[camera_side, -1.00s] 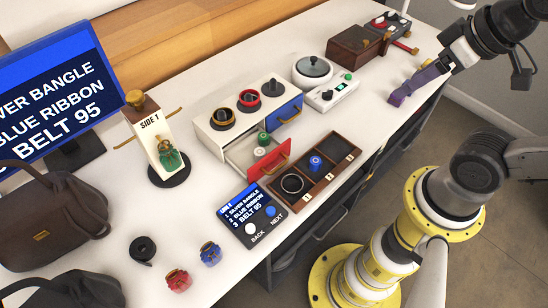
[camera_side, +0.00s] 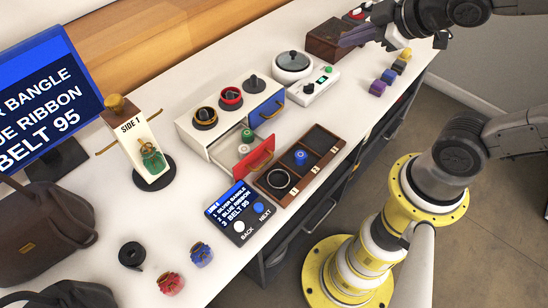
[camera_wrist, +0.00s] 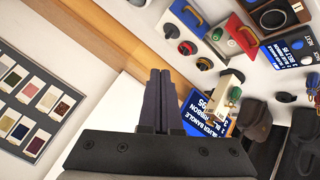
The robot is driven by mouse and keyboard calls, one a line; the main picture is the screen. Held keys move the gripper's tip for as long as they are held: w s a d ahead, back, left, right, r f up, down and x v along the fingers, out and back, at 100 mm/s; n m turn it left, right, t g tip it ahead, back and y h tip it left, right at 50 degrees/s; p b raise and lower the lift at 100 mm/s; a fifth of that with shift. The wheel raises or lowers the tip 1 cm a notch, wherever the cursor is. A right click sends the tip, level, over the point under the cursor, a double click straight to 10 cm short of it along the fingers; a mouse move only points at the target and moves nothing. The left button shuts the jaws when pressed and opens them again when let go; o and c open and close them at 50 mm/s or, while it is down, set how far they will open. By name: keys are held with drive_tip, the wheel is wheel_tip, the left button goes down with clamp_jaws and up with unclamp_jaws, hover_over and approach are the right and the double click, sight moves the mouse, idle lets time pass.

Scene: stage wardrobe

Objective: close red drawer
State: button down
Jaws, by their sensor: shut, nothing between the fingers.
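The red drawer (camera_side: 256,158) of the white cabinet (camera_side: 192,128) is pulled out, with its handle facing front right. A green knobbed piece (camera_side: 247,135) and a pale piece (camera_side: 243,151) sit inside it. The red front also shows at the top right of the wrist view (camera_wrist: 240,36). The blue drawer (camera_side: 264,112) beside it is flush with the cabinet. My gripper (camera_side: 352,38) is at the back right of the table, well apart from the red drawer. In the wrist view its fingers (camera_wrist: 158,88) are together and empty.
A compartment tray (camera_side: 318,161) and a button panel (camera_side: 238,208) lie close to the open drawer. A lidded scale (camera_side: 292,65) stands right of the cabinet. A SIDE 1 stand (camera_side: 133,135) is at left.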

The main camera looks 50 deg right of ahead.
drive_tip(key=w+a+f+n+y, duration=0.3)
drive_tip(key=a+f+n, duration=0.2)
drive_tip(key=f+n, duration=0.1)
drive_tip(key=s+a+f+n+g+y, duration=0.1)
drive_tip(key=s+a+f+n+g, duration=0.2)
drive_tip(key=f, duration=0.4)
drive_tip(key=s+a+f+n+g+y, duration=0.2)
drive_tip(key=s+a+f, duration=0.15)
drive_tip(key=f, duration=0.25)
drive_tip(key=x, duration=1)
drive_tip(key=shift+w+f, duration=0.1)
drive_tip(key=shift+w, duration=0.25)
drive_tip(key=w, duration=0.2)
drive_tip(key=shift+w+f+h, duration=0.1)
drive_tip(key=shift+w+h, duration=0.2)
drive_tip(key=shift+w+f, duration=0.15)
drive_tip(key=shift+w, duration=0.5)
